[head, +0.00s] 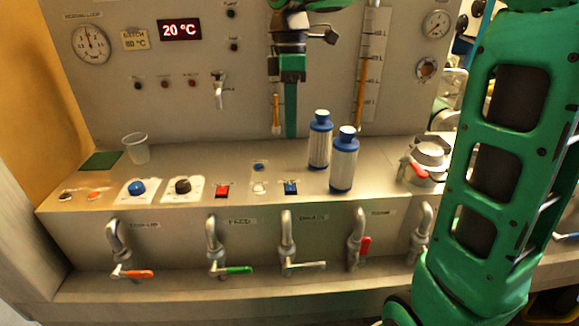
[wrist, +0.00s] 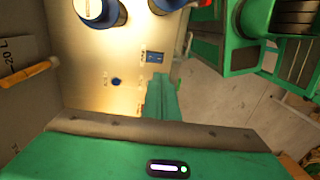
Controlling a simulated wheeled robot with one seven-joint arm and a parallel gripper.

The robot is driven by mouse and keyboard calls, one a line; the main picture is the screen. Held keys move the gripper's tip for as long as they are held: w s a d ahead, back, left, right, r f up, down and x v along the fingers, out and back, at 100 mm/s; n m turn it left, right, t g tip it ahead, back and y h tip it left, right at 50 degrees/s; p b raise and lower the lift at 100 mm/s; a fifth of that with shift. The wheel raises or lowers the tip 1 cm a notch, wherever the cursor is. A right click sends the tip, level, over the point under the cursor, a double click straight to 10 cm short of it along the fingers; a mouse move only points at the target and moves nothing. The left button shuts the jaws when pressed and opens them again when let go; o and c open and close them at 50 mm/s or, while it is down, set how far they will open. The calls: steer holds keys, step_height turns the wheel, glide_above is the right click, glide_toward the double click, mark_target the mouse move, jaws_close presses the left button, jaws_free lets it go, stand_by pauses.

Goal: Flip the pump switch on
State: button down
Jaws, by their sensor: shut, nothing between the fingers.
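Two rocker switches sit on the panel's top, one red (head: 222,190) and one blue (head: 291,188). Their labels are too small to read, so I cannot tell which is the pump switch, nor its on or off state. The blue rocker also shows in the wrist view (wrist: 155,57), just beyond my fingertips. My gripper (head: 291,134) is shut and empty, pointing down at the back of the panel top, behind and above the blue rocker. In the wrist view its green fingers (wrist: 162,80) appear together, apart from the switch.
A blue button (head: 259,167) lies behind the rockers. Two blue-capped bottles (head: 319,140) (head: 344,160) stand right of the blue rocker. Knobs (head: 137,188) (head: 183,186) and a clear cup (head: 136,148) are at left. Several taps (head: 288,235) line the front.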

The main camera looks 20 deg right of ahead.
mark_target(290, 186)
steer(key=f, duration=0.4)
steer(key=s+f, duration=0.1)
steer(key=f, duration=0.8)
steer(key=shift+s+a+f, duration=0.25)
steer(key=shift+s+f, duration=0.05)
steer(key=shift+f, duration=0.05)
steer(key=shift+a, duration=0.1)
steer(key=shift+s+a+f, duration=0.1)
steer(key=shift+a, duration=0.05)
steer(key=shift+d, duration=0.25)
steer(key=shift+w+d, duration=0.2)
steer(key=shift+w, duration=0.6)
steer(key=shift+r, duration=0.2)
